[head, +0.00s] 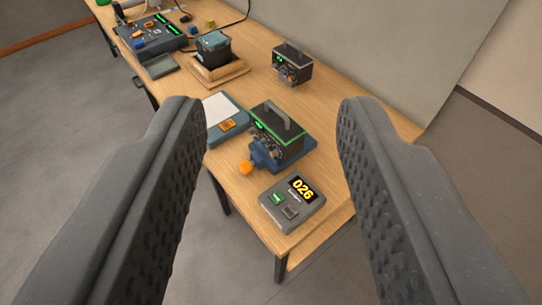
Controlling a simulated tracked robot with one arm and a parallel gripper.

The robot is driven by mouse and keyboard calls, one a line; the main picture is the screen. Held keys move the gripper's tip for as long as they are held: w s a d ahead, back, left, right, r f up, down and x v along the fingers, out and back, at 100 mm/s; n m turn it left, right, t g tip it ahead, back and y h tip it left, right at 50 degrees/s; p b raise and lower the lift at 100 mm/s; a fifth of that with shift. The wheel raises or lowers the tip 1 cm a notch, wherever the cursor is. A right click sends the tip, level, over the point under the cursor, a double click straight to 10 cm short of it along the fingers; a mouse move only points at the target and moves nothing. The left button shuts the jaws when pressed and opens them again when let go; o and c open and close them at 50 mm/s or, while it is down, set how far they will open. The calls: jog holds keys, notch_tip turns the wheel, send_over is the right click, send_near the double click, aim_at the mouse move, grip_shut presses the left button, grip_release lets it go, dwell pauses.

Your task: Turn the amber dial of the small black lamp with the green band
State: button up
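The small black lamp (277,131) with the green band around its top edge and a grey handle sits on a blue base on the wooden table. It shows between and beyond my fingers. An amber knob (246,168) sticks out at the lower left of its blue base; it looks like the amber dial. My gripper (268,135) is open and empty, its two dark textured fingers wide apart in the foreground. The fingers are well short of the lamp and touch nothing. The left finger hides part of the table's left edge.
A grey box (292,203) with display "026" and green and dark buttons stands near the front table corner. A second black lamp (292,64) without a green band stands behind. A white-topped panel (225,112), a wooden tray (219,76) and a fader console (153,37) are farther left.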

jog(key=w+d+f+g+h+b, duration=0.3)
jog(key=w+f+g+h+b, duration=0.25)
jog(key=w+f, duration=1.05)
jog(key=n+t+h+b, duration=0.2)
jog(key=h+b, duration=0.7)
jog(key=b, duration=0.3)
send_near(271, 155)
jog(key=shift+g+y, duration=0.25)
jog(key=x, duration=0.8)
jog(key=shift+w+d+r, duration=0.2)
jog(key=shift+w+r, duration=0.05)
jog(key=shift+r, duration=0.05)
grip_shut()
